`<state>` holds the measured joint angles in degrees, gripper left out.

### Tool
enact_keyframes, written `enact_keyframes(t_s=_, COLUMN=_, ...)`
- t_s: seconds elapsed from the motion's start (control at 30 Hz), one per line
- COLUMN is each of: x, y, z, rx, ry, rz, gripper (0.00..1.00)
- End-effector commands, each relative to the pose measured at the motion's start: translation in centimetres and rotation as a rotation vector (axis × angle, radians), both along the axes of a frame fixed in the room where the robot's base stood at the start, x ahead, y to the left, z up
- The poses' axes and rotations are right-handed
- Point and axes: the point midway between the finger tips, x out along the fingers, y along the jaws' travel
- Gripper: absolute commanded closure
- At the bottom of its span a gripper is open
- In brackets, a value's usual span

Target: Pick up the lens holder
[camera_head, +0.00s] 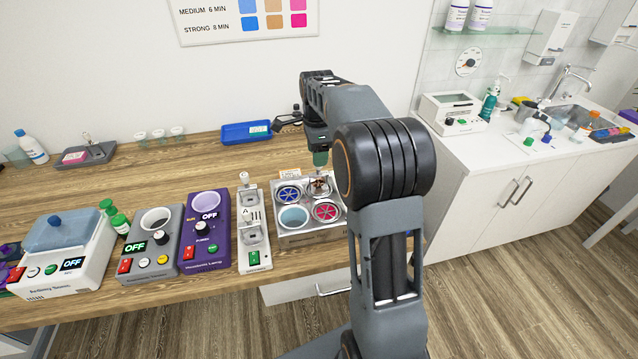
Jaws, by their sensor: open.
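A small brown and metallic object (319,186), which looks like the lens holder, sits at the back right well of a silver four-well tray unit (312,236). It is small, and I cannot make out its shape fully. My gripper (320,160) points down just above it, open; its fingers are tiny in this view. I cannot tell whether they touch or surround the object. My arm crosses the picture to the right of the unit and hides part of the counter behind it.
The unit's other wells show blue and red. To its left stand a white upright device (253,253), a purple device (205,236), a grey device (150,252) and a white box with a blue lid (62,262). A blue tray (246,132) lies behind. Bare wood (170,175) lies behind the devices.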

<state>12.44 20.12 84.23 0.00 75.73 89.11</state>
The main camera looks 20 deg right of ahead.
Motion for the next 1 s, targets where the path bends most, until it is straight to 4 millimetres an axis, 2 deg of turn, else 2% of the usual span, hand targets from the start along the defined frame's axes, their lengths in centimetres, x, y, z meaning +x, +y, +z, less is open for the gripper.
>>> enact_keyframes(t_s=0.23, x=-0.1, y=0.0, z=-1.4, rx=0.000, ry=0.001, rz=0.001, gripper=0.44)
enact_keyframes(t_s=0.43, x=-0.3, y=-0.2, z=-4.2, rx=0.000, ry=0.002, rz=0.001, gripper=0.44)
enact_keyframes(t_s=0.6, x=-0.2, y=-0.2, z=-5.6, rx=0.000, ry=-0.001, rz=0.001, gripper=0.44)
enact_keyframes(t_s=0.87, x=-0.2, y=-0.2, z=-5.8, rx=0.000, ry=-0.001, rz=0.002, gripper=0.44)
enact_keyframes(t_s=1.0, x=-0.2, y=-0.2, z=-5.8, rx=0.000, ry=-0.001, rz=0.002, gripper=0.55)
